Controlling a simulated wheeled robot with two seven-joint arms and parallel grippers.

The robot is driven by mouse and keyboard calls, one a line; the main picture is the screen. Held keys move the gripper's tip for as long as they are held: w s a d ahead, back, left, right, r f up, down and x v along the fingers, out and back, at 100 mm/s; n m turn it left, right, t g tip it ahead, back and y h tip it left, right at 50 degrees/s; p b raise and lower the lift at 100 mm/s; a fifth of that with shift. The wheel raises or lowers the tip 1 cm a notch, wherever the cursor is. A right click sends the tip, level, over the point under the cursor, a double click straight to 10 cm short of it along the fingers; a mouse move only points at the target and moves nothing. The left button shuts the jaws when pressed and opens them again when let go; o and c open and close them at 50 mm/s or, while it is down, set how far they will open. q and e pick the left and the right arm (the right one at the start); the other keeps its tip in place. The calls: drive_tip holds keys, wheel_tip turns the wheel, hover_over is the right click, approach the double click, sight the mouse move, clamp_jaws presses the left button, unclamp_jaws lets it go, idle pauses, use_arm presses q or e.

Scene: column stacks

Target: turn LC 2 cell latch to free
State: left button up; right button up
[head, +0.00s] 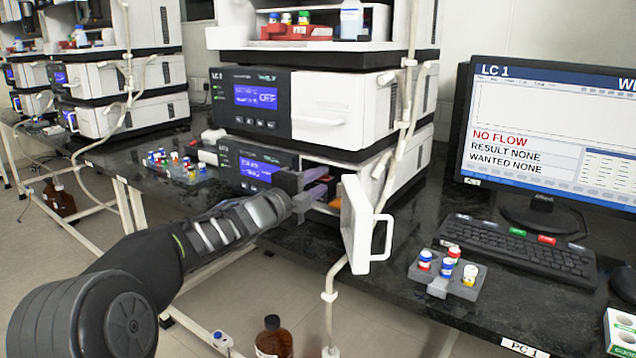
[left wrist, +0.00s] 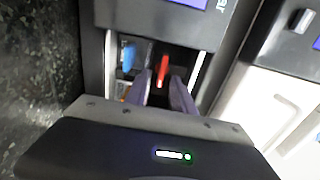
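My left gripper (head: 318,183) reaches into the open front compartment of the lower module (head: 258,168) in the nearest stack. In the left wrist view the two purple-grey fingers (left wrist: 161,84) are apart. A red lever (left wrist: 163,66), which looks like the cell latch, stands upright just beyond and between the fingertips. I cannot tell whether they touch it. A blue part (left wrist: 129,54) sits left of it inside the bay. The white door (head: 356,225) of the compartment hangs open. The label on this stack's upper module seems to read LC 1. My right gripper is out of view.
The open door with its handle (head: 382,238) juts out right of my gripper. A vial rack (head: 447,272), keyboard (head: 500,243) and monitor (head: 550,130) are to the right. Another vial rack (head: 176,168) stands left. A brown bottle (head: 272,338) is on the floor.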

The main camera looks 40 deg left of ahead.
use_arm(q)
drive_tip(key=s+p, duration=0.1)
drive_tip(key=s, duration=0.6)
drive_tip(key=shift+s, duration=0.3)
drive_tip(key=shift+d, duration=0.1)
